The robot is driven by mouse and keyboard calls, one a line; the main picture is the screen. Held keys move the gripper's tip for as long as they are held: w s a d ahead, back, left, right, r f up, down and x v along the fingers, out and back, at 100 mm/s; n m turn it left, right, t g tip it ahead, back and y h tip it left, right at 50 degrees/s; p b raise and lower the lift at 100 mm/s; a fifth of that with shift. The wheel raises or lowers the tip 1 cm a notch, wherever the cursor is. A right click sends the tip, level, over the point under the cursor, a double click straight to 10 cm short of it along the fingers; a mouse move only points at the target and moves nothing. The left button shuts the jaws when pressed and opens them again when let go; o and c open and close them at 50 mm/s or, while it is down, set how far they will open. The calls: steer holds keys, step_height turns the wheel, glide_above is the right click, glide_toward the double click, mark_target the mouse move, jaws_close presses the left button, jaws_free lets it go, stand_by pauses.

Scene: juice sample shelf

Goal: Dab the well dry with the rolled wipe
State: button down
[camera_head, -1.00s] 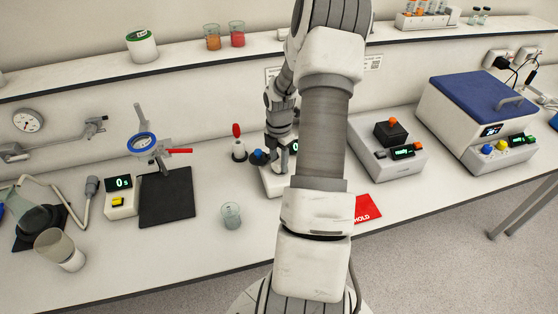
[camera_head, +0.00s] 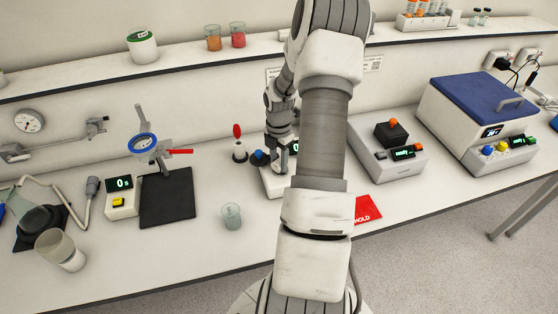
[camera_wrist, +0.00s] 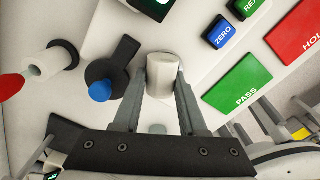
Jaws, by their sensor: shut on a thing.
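My gripper (camera_wrist: 161,100) is shut on the rolled wipe (camera_wrist: 163,72), a short white roll between the two grey fingers in the wrist view. In the head view my gripper (camera_head: 281,168) is low over the white instrument (camera_head: 271,187), largely behind my arm. The instrument also shows in the wrist view, with a blue ZERO button (camera_wrist: 217,32) and a black swing piece with a blue knob (camera_wrist: 100,91) left of the wipe. The well is not visible; the wipe and fingers cover that area. I cannot tell whether the wipe touches it.
A red-topped white bottle (camera_head: 239,150) stands left of the instrument. A small beaker (camera_head: 231,215) stands in front. A green PASS card (camera_wrist: 238,84) and a red HOLD card (camera_head: 368,209) lie to the right. A black mat (camera_head: 167,198) lies further left.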

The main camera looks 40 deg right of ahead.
steer(key=shift+s, duration=0.15)
steer(key=shift+s+a+f, duration=0.1)
steer(key=shift+s+a, duration=0.2)
steer(key=shift+s, duration=0.2)
steer(key=shift+w+a+f, duration=0.1)
steer(key=shift+w+a, duration=0.15)
steer(key=shift+w, duration=0.25)
steer(key=shift+s+d, duration=0.15)
steer(key=shift+d, duration=0.05)
steer(key=shift+s+d+p, duration=0.3)
steer(key=shift+d, duration=0.25)
steer(key=shift+w, duration=0.25)
steer(key=shift+w+a+r, duration=0.15)
steer(key=shift+w+r, duration=0.05)
steer(key=shift+w, duration=0.2)
steer(key=shift+s+a, duration=0.1)
steer(key=shift+s, duration=0.1)
steer(key=shift+s+a+f, duration=0.1)
steer(key=shift+s+a, duration=0.2)
steer(key=shift+s, duration=0.2)
